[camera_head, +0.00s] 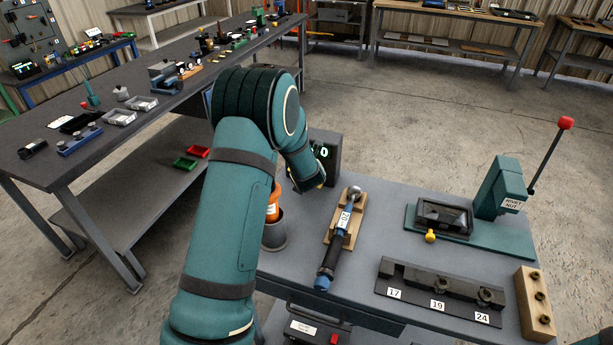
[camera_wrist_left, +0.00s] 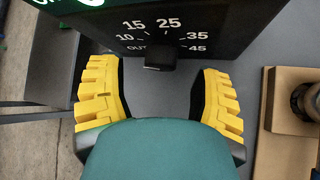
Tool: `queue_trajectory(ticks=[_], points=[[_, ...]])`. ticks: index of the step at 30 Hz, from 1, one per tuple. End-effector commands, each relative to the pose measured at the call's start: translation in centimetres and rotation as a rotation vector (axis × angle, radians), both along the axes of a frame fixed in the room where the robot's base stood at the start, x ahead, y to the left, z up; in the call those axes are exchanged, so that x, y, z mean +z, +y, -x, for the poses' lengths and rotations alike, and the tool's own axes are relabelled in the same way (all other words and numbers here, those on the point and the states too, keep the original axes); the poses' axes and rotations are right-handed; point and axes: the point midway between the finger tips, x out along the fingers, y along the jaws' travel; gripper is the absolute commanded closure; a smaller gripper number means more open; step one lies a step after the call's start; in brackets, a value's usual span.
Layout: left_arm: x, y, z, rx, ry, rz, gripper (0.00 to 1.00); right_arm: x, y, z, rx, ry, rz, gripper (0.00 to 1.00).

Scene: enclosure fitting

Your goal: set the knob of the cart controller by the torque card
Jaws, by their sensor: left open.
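The cart controller (camera_head: 327,152) is a dark box with a lit green display at the back left of the grey cart. In the left wrist view its dark face (camera_wrist_left: 205,30) carries a dial marked OUT, 10, 15, 25, 35 and 45. The small black knob (camera_wrist_left: 160,60) sits below the numbers; its pointer direction is unclear. My left gripper (camera_wrist_left: 160,75) is open, its yellow fingers on either side of the knob and apart from it. In the head view my arm mostly hides this gripper. No card is clearly identifiable as the torque card. My right gripper is out of view.
A torque wrench (camera_head: 329,262) with a white label lies on a wooden holder (camera_head: 353,235). An orange-topped tool stands in a grey cup (camera_head: 273,235). A socket rail (camera_head: 440,290) marked 17, 19, 24 and a teal rivet-nut press (camera_head: 500,187) occupy the right side.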

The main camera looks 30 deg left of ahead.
Motion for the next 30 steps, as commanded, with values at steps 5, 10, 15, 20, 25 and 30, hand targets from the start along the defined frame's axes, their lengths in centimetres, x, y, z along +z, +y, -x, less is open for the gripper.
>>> queue_trajectory(ticks=[5,10,15,20,25,30], points=[[-1.04,0.67,-0.89,0.001,0.001,0.001,0.35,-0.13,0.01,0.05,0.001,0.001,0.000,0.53],[-1.17,0.81,-1.12,0.001,0.000,0.001,0.35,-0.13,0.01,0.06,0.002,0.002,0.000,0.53],[-1.16,0.80,-1.10,0.001,0.000,0.001,0.35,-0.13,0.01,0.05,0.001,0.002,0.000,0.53],[-1.16,0.79,-1.10,0.001,0.000,0.001,0.86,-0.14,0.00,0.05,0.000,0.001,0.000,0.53],[-1.15,0.79,-1.09,0.001,0.000,0.001,1.00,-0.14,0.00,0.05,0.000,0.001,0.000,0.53],[-1.17,0.77,-1.10,0.001,0.000,-0.002,1.00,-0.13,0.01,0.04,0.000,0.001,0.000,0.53]])
